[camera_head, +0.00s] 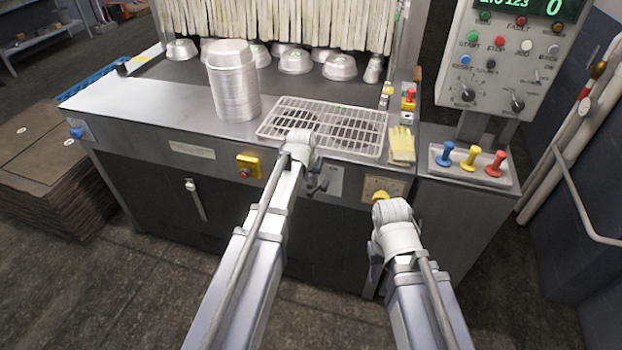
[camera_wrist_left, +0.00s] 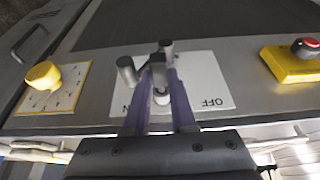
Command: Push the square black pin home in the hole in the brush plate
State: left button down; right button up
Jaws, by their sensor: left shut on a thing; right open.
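I cannot make out a square black pin or a brush plate with a hole in either view. My left gripper (camera_head: 320,184) is at the front panel of the steel machine. In the left wrist view its two purple fingers (camera_wrist_left: 160,92) are shut on a grey switch handle (camera_wrist_left: 162,62). The handle stands on a white plate (camera_wrist_left: 208,94) marked OFF, with its other lettering partly hidden. My right gripper (camera_head: 375,268) is open and empty, low in front of the panel, below a yellow dial knob (camera_head: 380,196).
A stack of metal pans (camera_head: 232,85) and a grey wire rack (camera_head: 370,138) lie on the steel top. More pans stand under the bristle curtain (camera_head: 280,22). A yellow box with a red button (camera_head: 248,166) juts from the panel. Coloured levers (camera_head: 470,158) stand at right.

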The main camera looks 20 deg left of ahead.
pick_arm(q)
jog(key=shift+w, duration=0.8)
dwell(0.4)
jog(key=c, duration=0.7)
grip_release()
jog(key=shift+o, duration=0.2)
jog(key=shift+r, duration=0.1)
jog(key=p+v, duration=0.7)
jog(key=shift+s+r, duration=0.15)
jog(key=shift+r, duration=0.2)
